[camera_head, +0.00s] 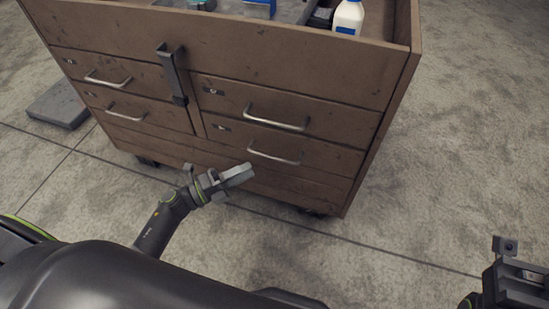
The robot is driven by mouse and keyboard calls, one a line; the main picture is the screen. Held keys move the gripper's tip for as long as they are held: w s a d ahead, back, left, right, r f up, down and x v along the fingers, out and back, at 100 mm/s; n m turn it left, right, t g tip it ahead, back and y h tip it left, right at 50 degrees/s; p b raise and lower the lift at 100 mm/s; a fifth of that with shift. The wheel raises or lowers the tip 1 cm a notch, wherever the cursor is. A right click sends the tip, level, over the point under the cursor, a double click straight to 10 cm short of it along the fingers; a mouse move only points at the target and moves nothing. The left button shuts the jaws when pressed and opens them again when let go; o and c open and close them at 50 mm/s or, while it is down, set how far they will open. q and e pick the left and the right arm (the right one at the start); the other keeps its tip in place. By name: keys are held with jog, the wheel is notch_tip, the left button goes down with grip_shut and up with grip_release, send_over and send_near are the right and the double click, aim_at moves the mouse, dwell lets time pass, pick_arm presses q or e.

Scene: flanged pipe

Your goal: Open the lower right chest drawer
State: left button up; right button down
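The brown chest (270,52) stands in front of me with two columns of drawers. The lower right drawer (325,158) has a curved metal handle (274,156) and looks flush with the chest front. My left gripper (246,171) is just below and left of that handle, its fingers pointing right; it does not appear to hold the handle. Its fingers look close together, but a gap between them cannot be made out. My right gripper (515,278) is at the lower right edge, far from the chest and partly cut off; its fingers cannot be made out.
The upper right drawer handle (276,121) is just above. A dark vertical latch (173,75) sits between the drawer columns. A white bottle (348,18) stands on the chest top. A grey slab (58,104) lies on the floor at left. The floor (440,160) at right is clear.

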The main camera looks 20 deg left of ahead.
aim_at(274, 158)
pick_arm(q)
jog(key=b+x, duration=0.1)
jog(key=x, duration=0.8)
jog(key=shift+w+d, duration=0.15)
jog(key=shift+c, duration=0.4)
grip_shut()
